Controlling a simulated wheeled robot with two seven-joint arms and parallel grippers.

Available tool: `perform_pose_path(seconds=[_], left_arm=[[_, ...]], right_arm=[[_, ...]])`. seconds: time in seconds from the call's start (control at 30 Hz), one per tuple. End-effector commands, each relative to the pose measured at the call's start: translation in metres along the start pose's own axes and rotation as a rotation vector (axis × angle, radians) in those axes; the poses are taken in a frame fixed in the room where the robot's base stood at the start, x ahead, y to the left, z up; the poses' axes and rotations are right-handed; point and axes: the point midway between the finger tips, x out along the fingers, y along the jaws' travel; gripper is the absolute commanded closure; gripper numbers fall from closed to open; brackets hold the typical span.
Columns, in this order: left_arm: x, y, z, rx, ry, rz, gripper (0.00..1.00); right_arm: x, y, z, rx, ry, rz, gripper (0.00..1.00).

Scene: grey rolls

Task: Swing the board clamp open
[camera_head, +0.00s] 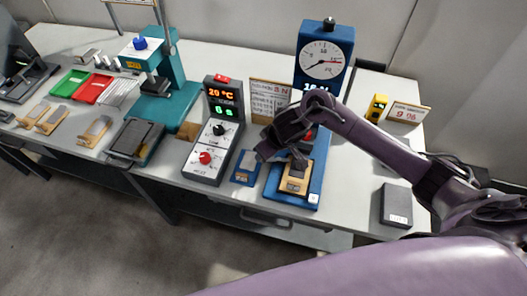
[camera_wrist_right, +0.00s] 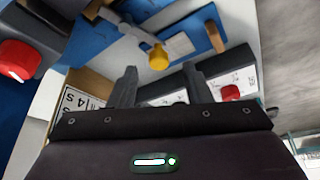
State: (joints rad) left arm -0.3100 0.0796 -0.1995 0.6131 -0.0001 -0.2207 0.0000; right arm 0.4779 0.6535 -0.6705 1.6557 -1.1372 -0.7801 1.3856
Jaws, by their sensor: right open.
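The blue tester with a round dial (camera_head: 325,68) stands at the right part of the bench, with a blue base (camera_head: 312,188) in front. A tan board (camera_head: 296,180) lies on that base. In the right wrist view, a metal lever with a yellow knob (camera_wrist_right: 158,57), which looks like the clamp, sits over blue surfaces. My right gripper (camera_head: 282,156) is above the base, partly hiding the board and the clamp. In the wrist view its two fingers (camera_wrist_right: 160,86) are apart with nothing held, the knob just beyond them. My left gripper is out of view.
A grey control box with a red knob (camera_head: 205,158) and a small blue block (camera_head: 245,168) stand just left of my gripper. A grey box (camera_head: 396,205) and a yellow item (camera_head: 377,107) are to the right. Trays and a teal press (camera_head: 178,100) fill the left.

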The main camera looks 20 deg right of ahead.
Motion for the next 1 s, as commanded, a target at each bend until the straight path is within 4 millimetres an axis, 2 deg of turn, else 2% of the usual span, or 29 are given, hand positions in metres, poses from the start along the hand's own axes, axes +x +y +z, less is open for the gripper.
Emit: perform_pose_path(seconds=[0.1,0.2,0.43,0.57,0.9,1.0], left_arm=[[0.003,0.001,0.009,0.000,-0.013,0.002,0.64],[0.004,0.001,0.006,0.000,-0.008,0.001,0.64],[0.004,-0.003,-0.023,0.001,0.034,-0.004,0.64],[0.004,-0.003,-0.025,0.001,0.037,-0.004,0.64],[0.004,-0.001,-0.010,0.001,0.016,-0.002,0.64],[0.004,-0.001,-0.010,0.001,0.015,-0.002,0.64]], right_arm=[[0.018,-0.001,0.000,0.001,0.000,-0.001,0.55],[0.027,0.000,0.000,0.000,0.000,0.000,0.55],[0.032,0.000,-0.001,0.000,0.002,0.001,0.55],[0.032,0.000,-0.001,-0.001,0.002,0.000,0.57],[0.032,0.000,-0.001,-0.001,0.002,0.001,1.00],[0.031,0.000,-0.001,-0.003,0.002,0.000,1.00]])
